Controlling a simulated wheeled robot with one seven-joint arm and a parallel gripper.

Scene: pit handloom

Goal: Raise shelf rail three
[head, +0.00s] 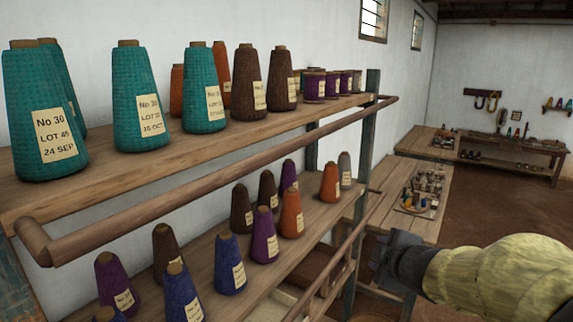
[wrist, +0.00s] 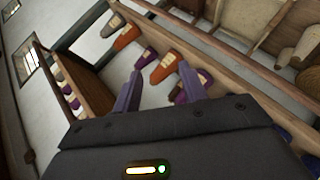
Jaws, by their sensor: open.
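An upper wooden rail (head: 220,158) runs along the front of the top shelf, its near end on a thick round bracket. A lower rail (head: 345,250) runs along the front of the shelf below, beside my gripper. No number shows on either, so I cannot tell which is rail three. My gripper (head: 384,254) is to the right of the lower rail, its dark fingers toward the shelves. In the wrist view my gripper (wrist: 160,84) has its two fingers apart with nothing held between them. An orange cone (wrist: 165,66) shows beyond the fingers.
Teal cones (head: 137,100) and brown cones stand on the top shelf (head: 110,150). Purple, blue, brown and orange cones crowd the lower shelf (head: 325,210). A dark post (head: 367,130) stands at the shelf end. A bench (head: 390,205) with small items lies beyond. Floor is open at right.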

